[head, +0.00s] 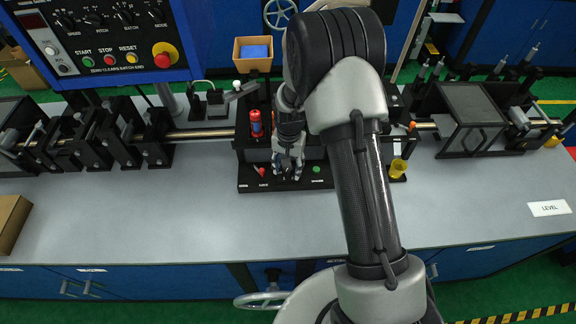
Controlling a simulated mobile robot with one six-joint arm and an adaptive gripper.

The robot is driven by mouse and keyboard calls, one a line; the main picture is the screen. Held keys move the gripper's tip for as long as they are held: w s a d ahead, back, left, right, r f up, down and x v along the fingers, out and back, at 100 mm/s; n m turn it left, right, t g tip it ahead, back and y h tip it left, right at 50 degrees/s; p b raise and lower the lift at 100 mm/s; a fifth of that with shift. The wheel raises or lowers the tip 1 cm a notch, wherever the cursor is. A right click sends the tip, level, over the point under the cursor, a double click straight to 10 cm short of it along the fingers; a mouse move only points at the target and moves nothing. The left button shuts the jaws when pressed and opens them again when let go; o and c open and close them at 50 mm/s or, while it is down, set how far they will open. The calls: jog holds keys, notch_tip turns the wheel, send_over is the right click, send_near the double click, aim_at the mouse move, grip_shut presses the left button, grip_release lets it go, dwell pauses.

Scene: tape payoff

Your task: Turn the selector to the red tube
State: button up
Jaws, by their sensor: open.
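My gripper (287,174) is open and points down at the front of a black station (243,180) in the middle of the bench. Its fingers are over the small front panel, between a small red part (261,172) and a green round button (316,169). The selector cannot be made out clearly; the fingers cover that part of the panel, and I cannot tell whether they touch anything. A red tube-like part (256,124) with a dark band stands upright at the station's left, behind the gripper. My arm hides much of the station's right side.
A blue control panel (105,38) with knobs and a red stop button (165,55) stands at the back left. Black fixtures (135,135) line a metal bar on the left.

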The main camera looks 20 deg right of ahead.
aim_at(289, 169)
notch_tip(289, 169, up, 12)
dwell(0.6)
jog(key=shift+d, duration=0.1)
